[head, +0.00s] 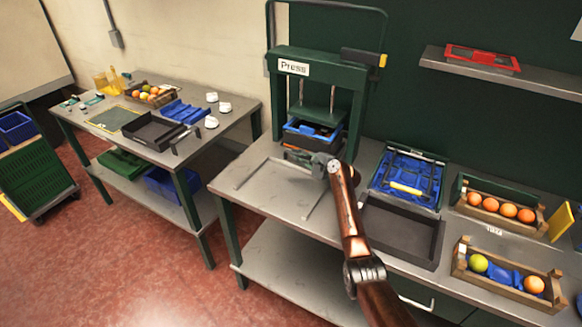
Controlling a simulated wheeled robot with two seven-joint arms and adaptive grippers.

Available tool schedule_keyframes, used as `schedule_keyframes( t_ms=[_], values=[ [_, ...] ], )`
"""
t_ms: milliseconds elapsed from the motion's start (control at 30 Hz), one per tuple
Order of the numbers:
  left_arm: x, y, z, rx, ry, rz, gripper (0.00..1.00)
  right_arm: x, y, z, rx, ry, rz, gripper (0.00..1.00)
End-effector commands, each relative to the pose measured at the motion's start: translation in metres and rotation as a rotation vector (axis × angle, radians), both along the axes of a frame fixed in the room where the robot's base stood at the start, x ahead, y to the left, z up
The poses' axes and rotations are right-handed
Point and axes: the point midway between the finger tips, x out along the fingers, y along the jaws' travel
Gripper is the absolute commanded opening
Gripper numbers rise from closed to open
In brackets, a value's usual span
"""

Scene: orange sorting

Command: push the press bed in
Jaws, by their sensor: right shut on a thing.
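The green press (314,57), labelled "Press", stands at the back of the grey workbench. A black and blue tray (306,137) sits inside it, low between the posts and under the press plate. The press bed under the tray is mostly hidden by the tray and my gripper. My right gripper (300,158) is at the front of the press, low by the bench top. It is shut at the bed's front; its fingers are small and dark, so the exact grip is hard to see. My left gripper is not in view.
Two rails (252,172) run over clear bench top in front of the press. Right of my arm are an empty dark tray (404,247), a blue-lined crate (440,166) and wooden orange crates (473,191). A side table (215,137) stands left.

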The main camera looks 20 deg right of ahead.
Motion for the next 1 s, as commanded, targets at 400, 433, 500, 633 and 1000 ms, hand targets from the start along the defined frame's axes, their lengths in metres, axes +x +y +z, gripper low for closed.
schedule_keyframes(
  t_ms=[400, 433, 500, 633, 1000],
  values=[
    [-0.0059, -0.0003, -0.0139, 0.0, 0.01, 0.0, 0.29, 0.0111, -0.013, 0.0005, -0.003, 0.0, -0.001, 0.0],
    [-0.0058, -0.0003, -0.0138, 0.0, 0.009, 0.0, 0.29, 0.0111, -0.0132, 0.0009, -0.003, -0.001, -0.002, 0.0],
    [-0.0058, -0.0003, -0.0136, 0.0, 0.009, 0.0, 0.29, 0.0112, -0.0135, 0.0016, -0.003, -0.002, -0.002, 0.0],
    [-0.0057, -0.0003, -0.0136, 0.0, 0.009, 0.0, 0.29, 0.0111, -0.0146, 0.0026, -0.003, -0.004, -0.004, 0.12],
    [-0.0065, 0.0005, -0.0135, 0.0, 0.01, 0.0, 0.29, 0.0102, -0.0138, 0.0008, -0.002, -0.001, -0.002, 0.19]
  ],
)
